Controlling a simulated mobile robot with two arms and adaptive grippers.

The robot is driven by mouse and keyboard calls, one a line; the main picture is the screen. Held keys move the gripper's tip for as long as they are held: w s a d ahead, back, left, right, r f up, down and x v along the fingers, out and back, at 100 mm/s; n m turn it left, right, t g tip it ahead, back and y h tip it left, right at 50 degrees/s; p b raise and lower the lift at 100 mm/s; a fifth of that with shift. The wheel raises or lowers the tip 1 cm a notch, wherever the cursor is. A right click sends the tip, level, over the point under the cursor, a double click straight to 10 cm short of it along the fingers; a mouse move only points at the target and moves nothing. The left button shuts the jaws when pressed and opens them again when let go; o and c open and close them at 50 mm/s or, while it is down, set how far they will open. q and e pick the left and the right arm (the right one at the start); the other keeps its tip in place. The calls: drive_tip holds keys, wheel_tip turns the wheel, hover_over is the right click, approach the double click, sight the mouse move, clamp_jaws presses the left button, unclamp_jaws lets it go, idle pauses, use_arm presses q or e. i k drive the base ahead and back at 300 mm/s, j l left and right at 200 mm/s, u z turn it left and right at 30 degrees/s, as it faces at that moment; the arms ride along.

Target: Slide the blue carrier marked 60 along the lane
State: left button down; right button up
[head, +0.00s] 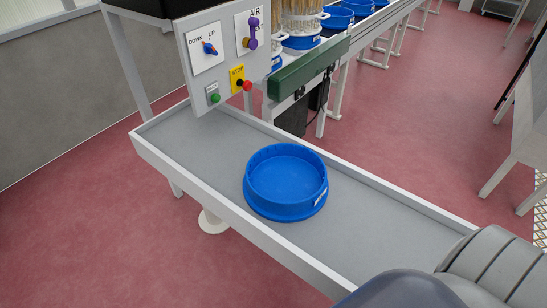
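A round blue carrier (285,178) sits on the grey lane (385,228), near the middle of the picture. It looks empty, with a raised rim and a wider base. A small white label (320,199) is on its right side, too small to read, so I cannot tell whether it says 60. Neither of my grippers is in view, and nothing touches the carrier.
Pale raised edges (240,226) run along both sides of the lane. A control panel (222,65) with switches and buttons stands over its far end, beside a green bar (308,68). Other blue carriers (340,17) stand behind. The lane around the carrier is clear.

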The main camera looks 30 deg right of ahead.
sight(285, 182)
drive_tip(key=z, duration=0.6)
drive_tip(key=i+j+z, duration=0.2)
drive_tip(key=j+z, duration=0.2)
drive_tip(key=i+j+z, duration=0.15)
drive_tip(key=j+z, duration=0.25)
drive_tip(key=i+j+z, duration=0.1)
drive_tip(key=j+z, duration=0.7)
drive_tip(key=i+j, duration=0.05)
